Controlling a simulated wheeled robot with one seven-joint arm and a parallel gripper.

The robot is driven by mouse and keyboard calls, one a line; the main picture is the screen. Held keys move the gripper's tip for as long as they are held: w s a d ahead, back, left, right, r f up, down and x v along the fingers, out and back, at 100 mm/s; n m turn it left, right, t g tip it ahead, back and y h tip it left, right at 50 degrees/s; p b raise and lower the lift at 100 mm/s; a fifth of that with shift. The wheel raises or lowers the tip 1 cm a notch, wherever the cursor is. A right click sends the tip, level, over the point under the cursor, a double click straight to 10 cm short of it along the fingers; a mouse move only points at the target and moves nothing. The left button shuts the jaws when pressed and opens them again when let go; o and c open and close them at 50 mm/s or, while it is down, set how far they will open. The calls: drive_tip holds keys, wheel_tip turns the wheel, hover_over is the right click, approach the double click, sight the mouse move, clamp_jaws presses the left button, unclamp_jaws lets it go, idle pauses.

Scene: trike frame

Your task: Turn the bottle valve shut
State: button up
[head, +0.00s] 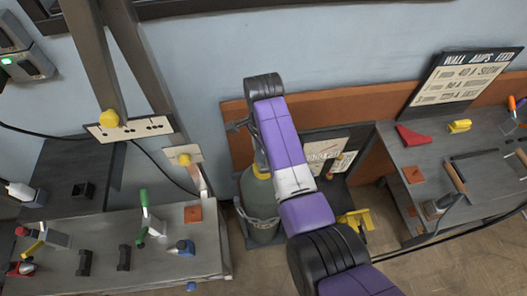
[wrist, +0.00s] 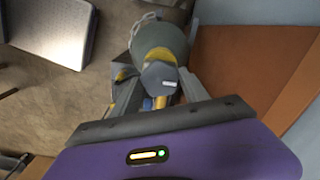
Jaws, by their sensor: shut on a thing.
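The gas bottle (head: 258,195) is grey-green with a yellow collar and stands upright in a holder by the wall, left of my arm. In the wrist view the bottle (wrist: 162,42) shows beyond my fingers, with a grey faceted valve knob (wrist: 160,78) with a small pale label in front of it. My gripper (wrist: 158,88) is shut on the valve knob, one finger on each side. In the head view my purple arm covers the valve and most of my gripper. I cannot tell how far the valve is turned.
A grey workbench (head: 130,262) with several small tools and clamps stands at the left. Another bench (head: 450,165) with a lettered board (head: 468,78) stands at the right. A yellow stand (head: 356,219) is on the floor right of my arm. An orange-brown panel (wrist: 250,60) is close to my gripper.

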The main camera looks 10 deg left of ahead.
drive_tip(key=shift+w+r, duration=0.1)
drive_tip(key=o, duration=1.4)
drive_tip(key=shift+c, duration=0.2)
drive_tip(key=shift+r, duration=0.1)
wheel_tip(320, 180, up, 8)
drive_tip(key=shift+f+b, duration=0.2)
drive_tip(key=shift+b, duration=0.55)
drive_tip(key=shift+f, duration=0.1)
